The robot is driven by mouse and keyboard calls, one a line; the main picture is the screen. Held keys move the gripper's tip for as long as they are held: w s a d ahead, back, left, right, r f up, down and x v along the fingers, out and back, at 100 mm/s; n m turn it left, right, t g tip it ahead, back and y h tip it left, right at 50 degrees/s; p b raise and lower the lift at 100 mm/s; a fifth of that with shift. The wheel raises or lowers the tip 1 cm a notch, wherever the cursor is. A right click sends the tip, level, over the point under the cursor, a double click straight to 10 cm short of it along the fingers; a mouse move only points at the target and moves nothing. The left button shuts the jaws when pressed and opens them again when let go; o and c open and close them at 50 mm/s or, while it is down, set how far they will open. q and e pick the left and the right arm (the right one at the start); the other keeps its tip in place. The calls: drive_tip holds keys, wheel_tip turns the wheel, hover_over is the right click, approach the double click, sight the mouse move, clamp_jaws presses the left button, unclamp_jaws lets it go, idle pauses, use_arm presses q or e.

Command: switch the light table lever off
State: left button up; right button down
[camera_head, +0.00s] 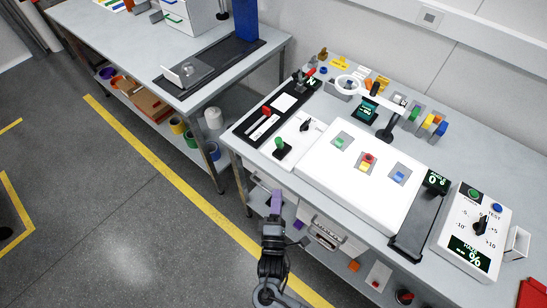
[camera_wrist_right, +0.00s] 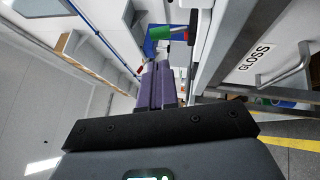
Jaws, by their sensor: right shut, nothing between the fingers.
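The white light table (camera_head: 345,180) stands on the bench with several coloured pieces on top. Left of it, a white panel carries a green-knobbed lever (camera_head: 280,145) on a black base, and a black panel beyond carries a red-handled lever (camera_head: 266,111). I cannot read which one is labelled for the light table. My right gripper (camera_head: 276,197), with purple fingers, is in front of the bench's front edge, apart from both levers. In the right wrist view its fingers (camera_wrist_right: 158,83) are shut and empty, and a green knob (camera_wrist_right: 178,33) shows beyond them. My left gripper is out of view.
A black rotary knob (camera_head: 305,125) is on the white panel. A control box (camera_head: 470,232) is at right. A drawer handle (camera_wrist_right: 287,70) is below the bench edge. The floor aisle at left is clear.

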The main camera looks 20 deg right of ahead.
approach(279, 146)
drive_tip(key=b+x, duration=0.1)
drive_tip(key=x, duration=0.4)
drive_tip(key=shift+f, duration=0.15)
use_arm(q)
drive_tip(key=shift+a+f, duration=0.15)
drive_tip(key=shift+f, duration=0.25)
use_arm(e)
drive_tip(key=shift+x, duration=1)
use_arm(q)
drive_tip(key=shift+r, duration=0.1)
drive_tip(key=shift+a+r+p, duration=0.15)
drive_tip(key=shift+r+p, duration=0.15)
drive_tip(key=shift+p, duration=0.1)
